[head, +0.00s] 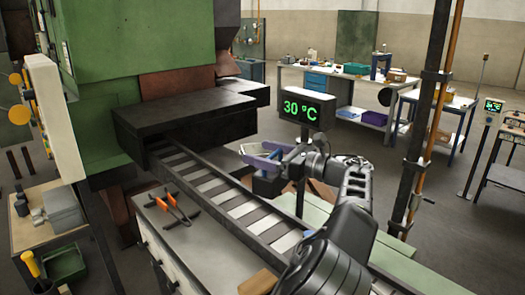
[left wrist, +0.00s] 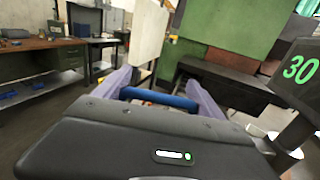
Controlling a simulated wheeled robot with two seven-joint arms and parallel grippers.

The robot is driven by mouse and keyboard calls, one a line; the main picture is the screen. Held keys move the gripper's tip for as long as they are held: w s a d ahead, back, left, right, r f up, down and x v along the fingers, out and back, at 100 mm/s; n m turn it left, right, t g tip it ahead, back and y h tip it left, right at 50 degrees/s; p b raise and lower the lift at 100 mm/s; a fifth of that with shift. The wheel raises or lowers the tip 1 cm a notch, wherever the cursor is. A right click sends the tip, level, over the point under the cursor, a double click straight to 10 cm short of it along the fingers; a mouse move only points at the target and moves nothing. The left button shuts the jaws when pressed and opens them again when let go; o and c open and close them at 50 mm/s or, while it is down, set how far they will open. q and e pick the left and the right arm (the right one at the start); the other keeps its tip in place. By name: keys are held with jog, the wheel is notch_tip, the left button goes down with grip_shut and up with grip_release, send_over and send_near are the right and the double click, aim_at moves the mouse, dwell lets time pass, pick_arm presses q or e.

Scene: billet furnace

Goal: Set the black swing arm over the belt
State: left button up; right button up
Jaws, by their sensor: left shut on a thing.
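The belt (head: 222,188), a slatted conveyor with dark side rails, runs from under a black hood toward the lower right in the head view. My left gripper (head: 262,158) has purple fingers and is held just right of the belt, near the black display post. In the left wrist view (left wrist: 160,92) it is shut on a blue bar (left wrist: 163,98) that crosses between the fingers. I cannot tell for sure whether this bar belongs to the black swing arm, and no swing arm shows clearly over the belt. My right gripper is not in view.
A black display (head: 306,108) reading 30 °C stands close to my left gripper. The black hood (head: 185,122) and green furnace (head: 105,105) are at the left. Orange-handled tongs (head: 170,205) lie on a cabinet beside the belt. A dark pole (head: 428,110) rises at the right.

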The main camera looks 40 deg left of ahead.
pick_arm(q)
jog(key=shift+w+d+f, duration=0.1)
jog(key=shift+d, duration=0.05)
jog(key=o, duration=2)
jog(key=shift+d, duration=0.1)
jog(key=shift+o, duration=0.2)
jog(key=shift+w+d, duration=0.15)
jog(key=shift+d, duration=1.75)
jog(key=shift+w+d, duration=0.15)
jog(key=shift+d, duration=1.75)
